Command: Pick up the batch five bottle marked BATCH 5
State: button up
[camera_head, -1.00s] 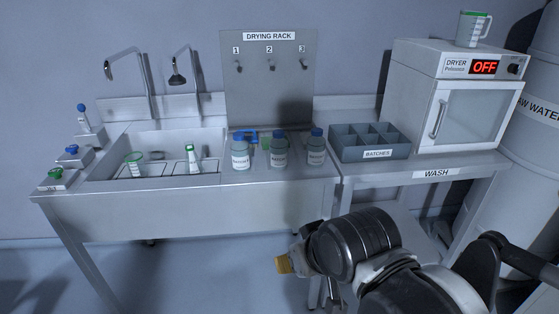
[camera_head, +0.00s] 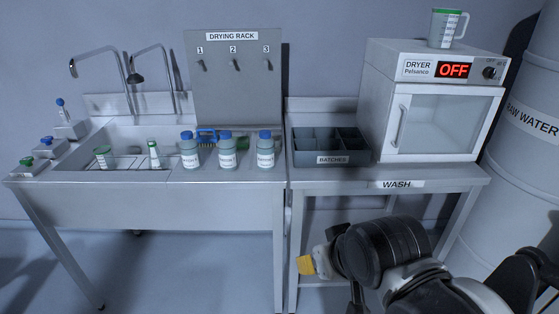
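Three blue-capped bottles with white labels stand upright in a row on the steel counter, right of the sink: a left bottle (camera_head: 189,150), a middle bottle (camera_head: 227,151) and a right bottle (camera_head: 265,150). Their label print is too small to read, so I cannot tell which is BATCH 5. My arm reaches in from the lower right. My gripper (camera_head: 308,265) is at its left end, low in front of the counter and well apart from the bottles. Its yellowish tip shows, but its fingers are not clear.
A grey divided BATCHES box (camera_head: 330,146) stands right of the bottles. The dryer (camera_head: 432,100) reads OFF and has a measuring jug (camera_head: 446,28) on top. Left are the sink (camera_head: 125,160) and taps. A brush (camera_head: 207,136) lies behind the bottles. A raw water tank (camera_head: 530,130) stands at right.

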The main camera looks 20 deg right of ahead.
aim_at(266, 146)
jog(key=i+j+z, duration=0.2)
jog(key=z, duration=0.15)
jog(key=i+j+z, duration=0.15)
jog(key=j+z, duration=0.2)
jog(key=i+j+z, duration=0.1)
jog(key=j+z, duration=0.25)
jog(key=j, duration=0.15)
